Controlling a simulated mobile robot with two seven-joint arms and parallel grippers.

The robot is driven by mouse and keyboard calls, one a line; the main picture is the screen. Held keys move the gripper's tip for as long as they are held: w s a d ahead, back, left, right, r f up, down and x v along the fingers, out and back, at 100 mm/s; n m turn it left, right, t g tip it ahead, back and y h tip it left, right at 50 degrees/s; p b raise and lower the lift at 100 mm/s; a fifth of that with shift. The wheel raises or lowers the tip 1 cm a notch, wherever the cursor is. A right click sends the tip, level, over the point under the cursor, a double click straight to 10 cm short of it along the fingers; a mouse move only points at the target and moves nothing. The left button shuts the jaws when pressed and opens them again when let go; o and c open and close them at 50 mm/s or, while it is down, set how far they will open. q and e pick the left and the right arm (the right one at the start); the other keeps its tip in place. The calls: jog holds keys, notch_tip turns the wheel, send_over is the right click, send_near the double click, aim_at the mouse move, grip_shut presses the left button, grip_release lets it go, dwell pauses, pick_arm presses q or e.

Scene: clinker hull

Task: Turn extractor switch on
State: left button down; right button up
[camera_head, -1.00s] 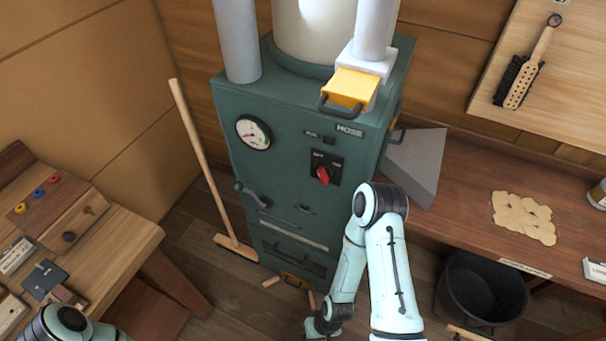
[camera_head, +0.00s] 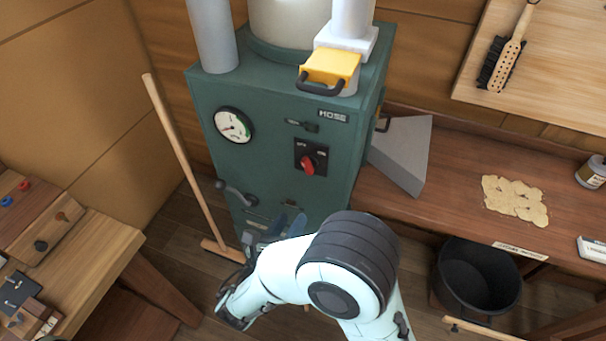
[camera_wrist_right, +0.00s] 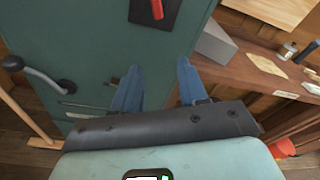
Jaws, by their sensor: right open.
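The extractor is a tall green cabinet (camera_head: 262,107). Its switch is a red knob (camera_head: 308,164) on a black plate (camera_head: 320,165) with small white labels, on the upper right of the front. Which label the knob points to is too small to tell. The knob also shows at the top edge of the right wrist view (camera_wrist_right: 157,9). My right gripper (camera_head: 287,225) is below the switch, in front of the cabinet's lower part, apart from the knob. Its blue fingers (camera_wrist_right: 158,68) are open with nothing between them. My left gripper is not in view.
A dial gauge (camera_head: 233,125) and a crank handle (camera_head: 236,193) are left of the switch. A yellow slide gate (camera_head: 332,67) with a black handle juts out above. A grey hood (camera_head: 402,153) and a bench stand to the right. A broom (camera_head: 178,150) leans at left.

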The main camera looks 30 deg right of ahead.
aim_at(305, 168)
notch_tip(305, 168, up, 4)
jog(key=a+t, duration=0.1)
jog(key=t, duration=0.1)
jog(key=shift+n+h, duration=0.3)
jog(key=shift+h, duration=0.1)
jog(key=x, duration=0.6)
jog(key=p+x, duration=0.1)
jog(key=x, duration=0.6)
jog(key=shift+w+a+f, duration=0.1)
jog(key=shift+w+f, duration=0.1)
jog(key=shift+w, duration=0.2)
grip_shut()
